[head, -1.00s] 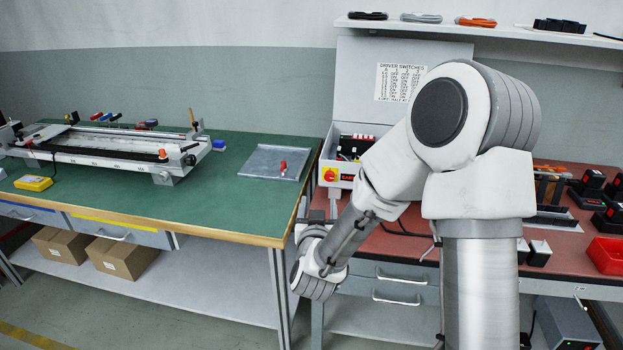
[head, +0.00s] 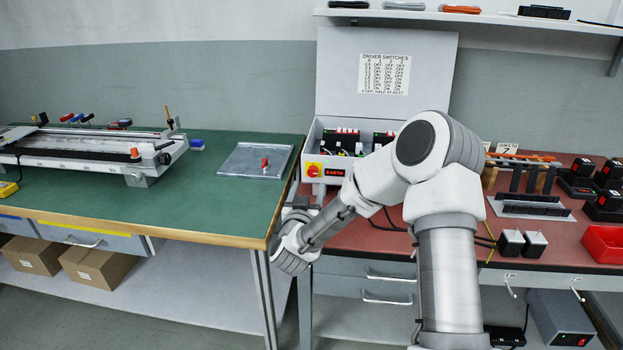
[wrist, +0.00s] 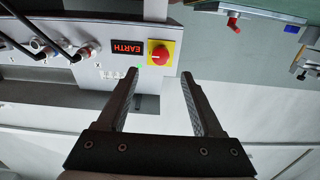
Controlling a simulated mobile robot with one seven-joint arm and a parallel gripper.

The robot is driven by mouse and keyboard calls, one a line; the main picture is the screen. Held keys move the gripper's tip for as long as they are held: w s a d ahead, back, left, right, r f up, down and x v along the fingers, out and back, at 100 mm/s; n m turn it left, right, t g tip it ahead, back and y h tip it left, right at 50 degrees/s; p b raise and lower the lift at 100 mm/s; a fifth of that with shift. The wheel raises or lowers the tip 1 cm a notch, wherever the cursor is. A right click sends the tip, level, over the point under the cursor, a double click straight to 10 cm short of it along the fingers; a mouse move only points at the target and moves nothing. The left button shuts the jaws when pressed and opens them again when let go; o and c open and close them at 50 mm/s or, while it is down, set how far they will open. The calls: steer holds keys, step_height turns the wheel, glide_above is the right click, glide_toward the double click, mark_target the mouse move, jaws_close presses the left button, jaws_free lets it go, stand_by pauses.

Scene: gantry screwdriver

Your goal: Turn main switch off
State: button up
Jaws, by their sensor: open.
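The main switch (head: 313,170) is a red rotary knob on a yellow square plate, on the front face of a white electrical box (head: 352,197) beside a red EARTH label. In the wrist view the main switch (wrist: 160,54) sits ahead of the fingertips, between their lines, with a pale mark on its knob. My gripper (wrist: 160,78) is open and empty, its two dark fingers apart and not touching the knob. In the head view my gripper (head: 298,205) is small and dark, below and slightly left of the switch.
A green bench (head: 110,190) lies to the left, with a metal tray (head: 254,161) near the box. The red bench (head: 372,238) holds black drivers and a red bin (head: 606,245) to the right. Cables (wrist: 20,42) plug into the box.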

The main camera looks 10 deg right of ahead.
mark_target(313, 172)
steer(key=b+x, duration=0.1)
steer(key=x, duration=0.6)
steer(key=shift+c, duration=0.3)
jaws_close()
